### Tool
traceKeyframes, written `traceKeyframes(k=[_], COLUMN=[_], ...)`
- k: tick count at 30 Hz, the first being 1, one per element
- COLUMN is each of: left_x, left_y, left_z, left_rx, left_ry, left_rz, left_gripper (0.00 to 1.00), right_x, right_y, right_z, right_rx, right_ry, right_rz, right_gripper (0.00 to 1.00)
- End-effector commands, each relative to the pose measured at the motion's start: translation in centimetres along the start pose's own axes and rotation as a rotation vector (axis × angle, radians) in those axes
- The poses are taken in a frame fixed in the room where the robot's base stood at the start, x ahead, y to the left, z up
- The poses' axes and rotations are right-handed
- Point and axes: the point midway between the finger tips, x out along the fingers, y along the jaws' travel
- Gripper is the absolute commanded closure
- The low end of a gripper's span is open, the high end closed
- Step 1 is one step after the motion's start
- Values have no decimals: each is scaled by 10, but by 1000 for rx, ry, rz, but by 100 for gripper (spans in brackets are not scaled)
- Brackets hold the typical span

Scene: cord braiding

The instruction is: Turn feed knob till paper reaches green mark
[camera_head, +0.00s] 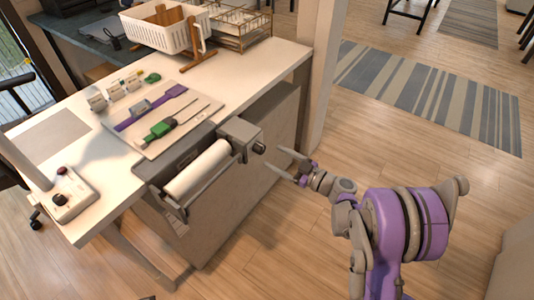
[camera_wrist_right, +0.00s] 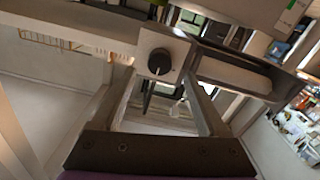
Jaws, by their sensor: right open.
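The feed knob (camera_head: 259,148) is dark and round, on the right end of a grey box (camera_head: 240,135) at the table's front edge. A white paper roll (camera_head: 198,168) lies in the holder beside it. My right gripper (camera_head: 275,158) is open and empty, its fingers pointing at the knob from the right, with a small gap. In the right wrist view the knob (camera_wrist_right: 160,62) appears between and just beyond the fingertips (camera_wrist_right: 160,78), and the paper roll (camera_wrist_right: 236,75) is to its right. I cannot make out a green mark on the feeder. My left gripper is not in view.
A board (camera_head: 165,125) with purple and green tools lies behind the roll. A white basket (camera_head: 168,27) and a wire rack (camera_head: 238,24) stand at the back. A control box (camera_head: 68,195) with a red button sits at left. The floor right of the table is clear.

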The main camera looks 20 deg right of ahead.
Motion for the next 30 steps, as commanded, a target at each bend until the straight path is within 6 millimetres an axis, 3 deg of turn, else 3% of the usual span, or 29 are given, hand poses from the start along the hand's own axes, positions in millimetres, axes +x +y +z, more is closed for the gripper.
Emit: traceKeyframes(k=[7,19,30], left_x=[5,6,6], left_y=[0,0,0], left_z=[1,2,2], left_rx=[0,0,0], left_ry=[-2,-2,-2], left_rz=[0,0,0], left_gripper=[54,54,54], right_x=[35,42,42], right_y=[0,0,0], right_z=[1,0,0], right_rx=[1,1,1], right_ry=[0,-1,-1], right_rz=[-1,1,1], right_gripper=[24,24,90])
